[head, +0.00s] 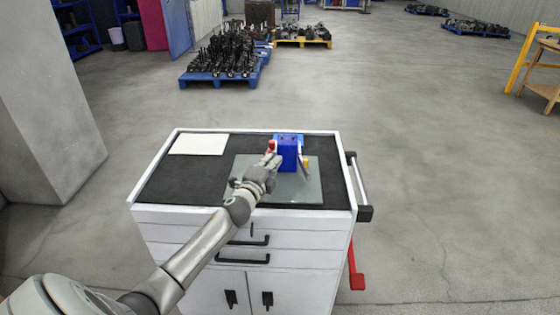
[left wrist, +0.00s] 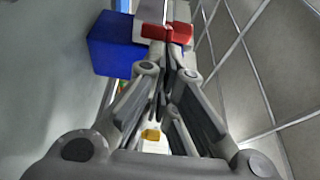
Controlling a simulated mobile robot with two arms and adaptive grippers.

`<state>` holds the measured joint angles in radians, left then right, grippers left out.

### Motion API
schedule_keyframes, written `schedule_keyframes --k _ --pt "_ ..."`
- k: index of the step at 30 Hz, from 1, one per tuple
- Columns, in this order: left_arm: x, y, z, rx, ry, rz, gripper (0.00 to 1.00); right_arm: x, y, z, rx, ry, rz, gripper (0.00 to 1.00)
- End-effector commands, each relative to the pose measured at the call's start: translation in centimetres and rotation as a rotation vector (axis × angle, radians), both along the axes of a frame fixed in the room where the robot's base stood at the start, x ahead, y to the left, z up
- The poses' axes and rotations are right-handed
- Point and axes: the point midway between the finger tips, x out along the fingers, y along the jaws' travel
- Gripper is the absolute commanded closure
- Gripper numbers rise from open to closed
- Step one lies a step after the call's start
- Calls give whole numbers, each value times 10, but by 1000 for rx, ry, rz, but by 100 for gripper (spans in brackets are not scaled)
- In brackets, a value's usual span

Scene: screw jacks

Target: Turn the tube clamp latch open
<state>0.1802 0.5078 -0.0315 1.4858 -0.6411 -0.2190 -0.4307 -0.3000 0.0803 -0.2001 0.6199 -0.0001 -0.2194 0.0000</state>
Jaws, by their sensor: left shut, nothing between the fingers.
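A blue block-shaped device (head: 288,152) stands on a grey plate (head: 300,192) on top of the cart. A red piece (head: 271,146), apparently the latch, is on its left side, and an orange-yellow piece (head: 306,162) is on its right. My right gripper is not in view.
The white cart has a black top with a raised rim (head: 160,165) and a white sheet (head: 200,144) at the back left. A push handle (head: 360,185) is on its right side. Pallets of dark parts (head: 225,60) stand far behind. Open floor surrounds the cart.

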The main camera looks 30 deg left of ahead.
Motion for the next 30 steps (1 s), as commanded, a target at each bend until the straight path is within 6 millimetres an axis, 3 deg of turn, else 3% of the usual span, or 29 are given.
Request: schedule_keyframes --k 18,30 --pt "-10 27 0 2 0 0 100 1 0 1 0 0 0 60" --pt "-10 31 0 0 0 0 100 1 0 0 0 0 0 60"
